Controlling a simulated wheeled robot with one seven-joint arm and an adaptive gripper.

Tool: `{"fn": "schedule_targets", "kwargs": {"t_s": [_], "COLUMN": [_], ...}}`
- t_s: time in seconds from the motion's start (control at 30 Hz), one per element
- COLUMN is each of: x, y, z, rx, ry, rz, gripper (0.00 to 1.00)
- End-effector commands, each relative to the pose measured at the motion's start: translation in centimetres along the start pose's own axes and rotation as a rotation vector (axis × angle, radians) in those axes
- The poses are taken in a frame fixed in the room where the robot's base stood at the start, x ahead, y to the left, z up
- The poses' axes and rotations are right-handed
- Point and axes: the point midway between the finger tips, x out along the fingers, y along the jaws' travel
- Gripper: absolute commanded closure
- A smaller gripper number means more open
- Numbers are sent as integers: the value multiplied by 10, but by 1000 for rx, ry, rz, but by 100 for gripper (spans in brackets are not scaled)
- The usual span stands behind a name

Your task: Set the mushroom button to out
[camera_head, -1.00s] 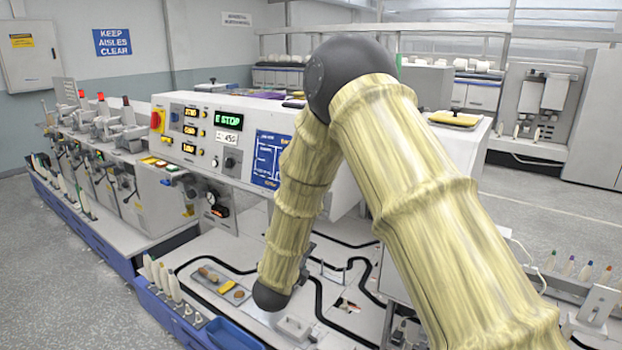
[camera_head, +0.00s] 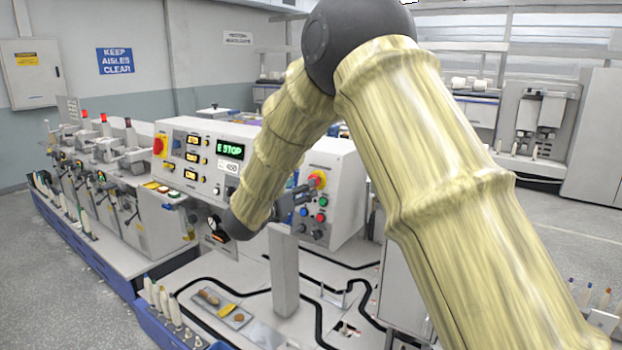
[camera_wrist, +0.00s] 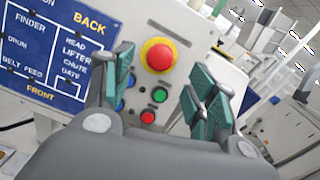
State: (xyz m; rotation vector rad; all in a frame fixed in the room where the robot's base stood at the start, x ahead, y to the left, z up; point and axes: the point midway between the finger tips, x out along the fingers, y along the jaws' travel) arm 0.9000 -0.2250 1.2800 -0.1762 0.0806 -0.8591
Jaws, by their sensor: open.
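The mushroom button (camera_head: 317,180) is a red dome on a yellow ring, on the side face of a pale control box. In the wrist view the mushroom button (camera_wrist: 159,55) is fully visible, ahead of and between my fingers; whether it is pressed in or out I cannot tell. My gripper (camera_wrist: 160,78) has teal finger pads, spread open with nothing between them. In the head view my gripper (camera_head: 296,198) is beside the button panel, partly hidden by my forearm. No contact with the button is visible.
The display (camera_head: 230,150) reads "E STOP". Blue, green and red buttons (camera_wrist: 148,117) sit below the mushroom button. A blue labelled board (camera_wrist: 55,50) is at left in the wrist view. A grey post (camera_head: 284,270) stands in front of the panel.

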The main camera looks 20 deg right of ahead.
Motion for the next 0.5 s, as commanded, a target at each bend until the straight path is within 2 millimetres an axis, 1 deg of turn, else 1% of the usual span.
{"fn": "schedule_targets", "kwargs": {"t_s": [0.1,0.2,0.33,0.5], "x": [20,34,48,58], "y": [-1,-1,0,0], "z": [3,2,2,0], "rx": [-1,-3,-2,-3], "ry": [1,2,0,1], "rz": [-1,0,1,2], "gripper": [43,43,43,43]}}
